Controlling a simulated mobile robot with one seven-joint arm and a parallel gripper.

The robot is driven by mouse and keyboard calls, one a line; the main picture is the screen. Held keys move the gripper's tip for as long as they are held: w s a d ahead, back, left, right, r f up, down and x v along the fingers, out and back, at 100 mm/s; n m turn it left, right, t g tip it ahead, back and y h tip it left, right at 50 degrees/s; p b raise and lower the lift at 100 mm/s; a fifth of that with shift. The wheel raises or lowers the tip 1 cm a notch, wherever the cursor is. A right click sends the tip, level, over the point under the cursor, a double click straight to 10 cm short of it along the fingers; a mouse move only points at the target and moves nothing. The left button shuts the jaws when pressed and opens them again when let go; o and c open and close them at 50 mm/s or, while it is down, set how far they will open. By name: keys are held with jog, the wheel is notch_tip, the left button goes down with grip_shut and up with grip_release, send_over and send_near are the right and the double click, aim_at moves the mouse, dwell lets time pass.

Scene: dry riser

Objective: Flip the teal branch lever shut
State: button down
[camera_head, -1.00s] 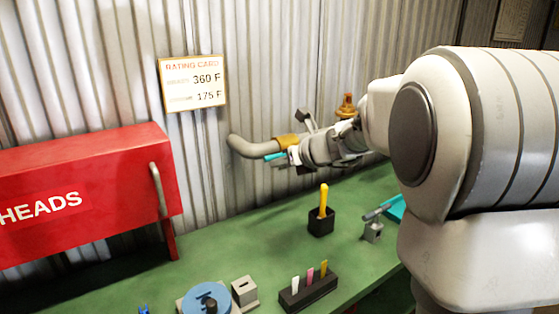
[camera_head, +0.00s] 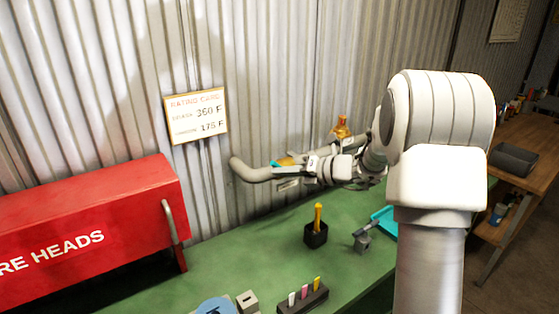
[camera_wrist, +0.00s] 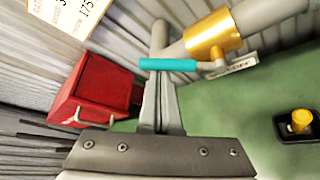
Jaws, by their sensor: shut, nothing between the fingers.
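The teal branch lever (camera_wrist: 168,64) shows in the wrist view as a short teal grip on a grey stem beside the brass valve body (camera_wrist: 212,36). It points left from the stem, roughly along the grey pipe (camera_wrist: 270,18). In the head view only a bit of the teal lever (camera_head: 276,163) shows by the pipe (camera_head: 255,173). My gripper (camera_wrist: 160,78) is shut and empty, its fingertips at the lever's near side. I cannot tell whether they touch it. In the head view my gripper (camera_head: 288,184) is small and partly hidden among the fittings.
A red cabinet (camera_head: 90,225) stands left on the green bench (camera_head: 235,265). A rating card (camera_head: 196,116) hangs on the corrugated wall.

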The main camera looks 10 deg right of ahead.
jog(key=shift+w+d+r+m+t+y+p, duration=0.3)
jog(key=shift+d+m+y+p, duration=0.65)
jog(key=shift+p, duration=0.85)
jog(key=shift+w+d+r+m+t+y+p, duration=0.1)
jog(key=shift+w+d+r+m+y+p, duration=0.35)
jog(key=shift+m+p, duration=1.1)
jog(key=shift+w+d+r+m+t+y+p, duration=0.2)
jog(key=shift+d+r+m+y+p, duration=0.5)
jog(key=shift+p, duration=1.4)
jog(key=shift+d+f, duration=0.1)
jog(key=shift+f, duration=0.1)
